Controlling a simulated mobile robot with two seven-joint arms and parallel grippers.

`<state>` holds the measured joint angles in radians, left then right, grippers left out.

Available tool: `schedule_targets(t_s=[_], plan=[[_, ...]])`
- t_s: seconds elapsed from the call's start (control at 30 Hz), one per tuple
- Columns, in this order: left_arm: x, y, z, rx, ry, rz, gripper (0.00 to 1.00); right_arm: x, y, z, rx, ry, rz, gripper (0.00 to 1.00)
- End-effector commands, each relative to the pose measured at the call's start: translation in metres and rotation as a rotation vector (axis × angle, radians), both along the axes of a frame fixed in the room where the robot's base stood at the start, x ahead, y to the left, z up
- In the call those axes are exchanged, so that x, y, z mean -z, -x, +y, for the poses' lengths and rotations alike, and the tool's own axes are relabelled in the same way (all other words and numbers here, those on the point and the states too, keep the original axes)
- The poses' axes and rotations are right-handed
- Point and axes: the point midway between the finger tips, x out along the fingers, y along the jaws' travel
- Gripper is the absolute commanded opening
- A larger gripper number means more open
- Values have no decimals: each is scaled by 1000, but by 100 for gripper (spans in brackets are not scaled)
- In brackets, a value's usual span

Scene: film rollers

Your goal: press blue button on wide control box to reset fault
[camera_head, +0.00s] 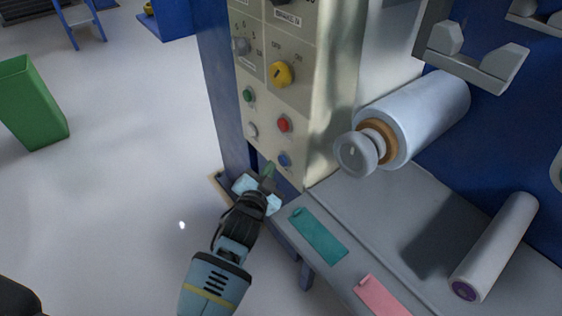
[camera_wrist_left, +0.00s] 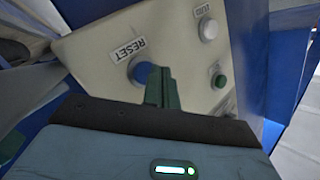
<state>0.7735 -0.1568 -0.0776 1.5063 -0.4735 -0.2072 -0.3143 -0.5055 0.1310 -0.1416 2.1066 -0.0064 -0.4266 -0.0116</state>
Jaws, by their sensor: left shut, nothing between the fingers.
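The wide control box (camera_head: 301,79) is a cream panel on a blue machine, with several buttons and a yellow knob. Its blue button (camera_head: 284,160) is at the bottom right of the panel. In the left wrist view the blue button (camera_wrist_left: 140,70) sits beside a RESET label. My left gripper (camera_head: 268,170) is shut and empty, just below and left of the blue button. In the left wrist view its green fingertips (camera_wrist_left: 160,84) overlap the right edge of the button; I cannot tell whether they touch it. My right gripper is not in view.
A red button (camera_head: 284,124), a white button (camera_head: 251,130) and a green button (camera_head: 249,95) are close by. A large film roller (camera_head: 425,110) juts out at right. A grey ledge (camera_head: 350,200) with a teal strip (camera_head: 318,235) and pink strip (camera_head: 382,297) lies below. Open floor is at left.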

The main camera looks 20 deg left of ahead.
Motion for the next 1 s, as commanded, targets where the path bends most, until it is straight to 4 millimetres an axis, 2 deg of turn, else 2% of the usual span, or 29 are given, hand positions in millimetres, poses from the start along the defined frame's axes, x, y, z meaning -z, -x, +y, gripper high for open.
schedule_targets(t_s=[1.0], plan=[[0, 0, 0, 0, 0, 0, 0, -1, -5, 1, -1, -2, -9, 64]])
